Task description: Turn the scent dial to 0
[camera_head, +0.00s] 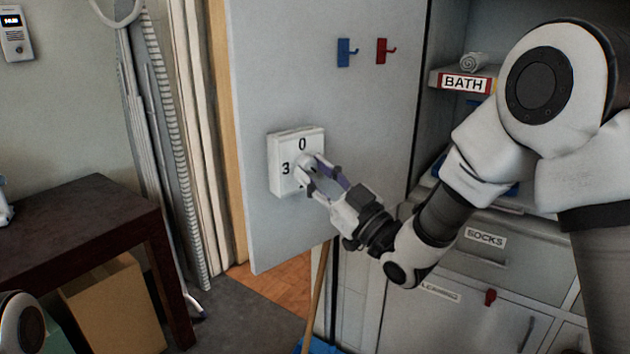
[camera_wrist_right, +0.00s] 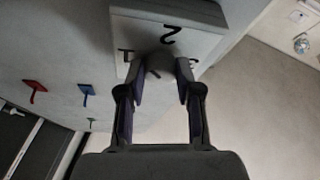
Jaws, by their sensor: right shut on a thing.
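The scent dial is a white box (camera_head: 279,150) on a grey upright panel, with a black 0 at its top and a 3 at its left in the head view. Its round grey knob (camera_head: 304,161) is partly covered by my right gripper (camera_head: 314,174). The right gripper is shut on the knob. In the wrist view the fingers (camera_wrist_right: 158,80) sit on either side of the knob (camera_wrist_right: 159,63), below a printed 2 on the box (camera_wrist_right: 207,30). The knob's pointer cannot be made out. My left gripper is not in view.
A blue hook (camera_head: 346,51) and a red hook (camera_head: 383,51) are on the panel (camera_head: 370,110) above the dial. A shelf marked BATH (camera_head: 463,82) and drawers (camera_head: 510,255) stand at right. A broom handle (camera_head: 318,290) is below. A dark table (camera_head: 85,215) stands at left.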

